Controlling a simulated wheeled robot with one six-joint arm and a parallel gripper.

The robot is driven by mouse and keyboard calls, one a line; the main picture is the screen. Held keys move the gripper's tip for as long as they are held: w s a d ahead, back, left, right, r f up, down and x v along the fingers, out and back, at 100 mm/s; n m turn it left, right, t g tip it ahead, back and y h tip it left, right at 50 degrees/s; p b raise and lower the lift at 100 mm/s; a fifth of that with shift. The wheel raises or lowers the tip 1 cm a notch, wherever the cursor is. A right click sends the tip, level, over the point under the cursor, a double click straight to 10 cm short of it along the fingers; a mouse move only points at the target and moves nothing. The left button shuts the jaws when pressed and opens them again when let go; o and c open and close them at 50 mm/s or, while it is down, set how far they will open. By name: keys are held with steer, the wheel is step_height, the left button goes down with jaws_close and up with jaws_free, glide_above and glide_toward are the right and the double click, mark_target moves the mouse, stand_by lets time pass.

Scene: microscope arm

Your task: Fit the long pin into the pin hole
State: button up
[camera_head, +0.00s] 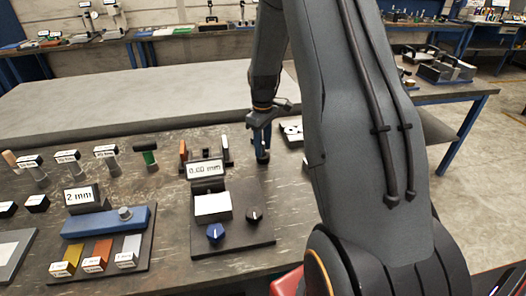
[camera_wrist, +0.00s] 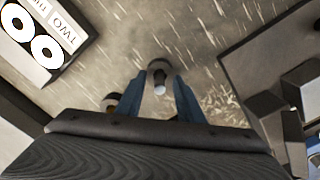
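My gripper (camera_head: 262,138) points down over the dark table, right of the 0.00 mm display. In the wrist view its two blue fingers (camera_wrist: 160,88) close on both sides of a grey round pin with a bright end (camera_wrist: 158,72). In the head view only a grey lower end (camera_head: 262,157) shows below the fingers. I cannot tell whether it touches the table or how long it is. A dark block with two white-ringed dark spots (camera_head: 292,129) lies just right of the gripper. It is at the upper left in the wrist view (camera_wrist: 48,45). I cannot identify the pin hole with certainty.
The display fixture (camera_head: 245,240) with knobs stands close on the near left. Farther left are a blue fixture (camera_head: 90,222), colored blocks and several labelled upright pieces (camera_head: 110,160). A brownish piece (camera_wrist: 112,102) shows beside the left finger. Bare tabletop lies around the pin.

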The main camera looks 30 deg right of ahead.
jaws_close()
steer(key=shift+r, duration=0.1)
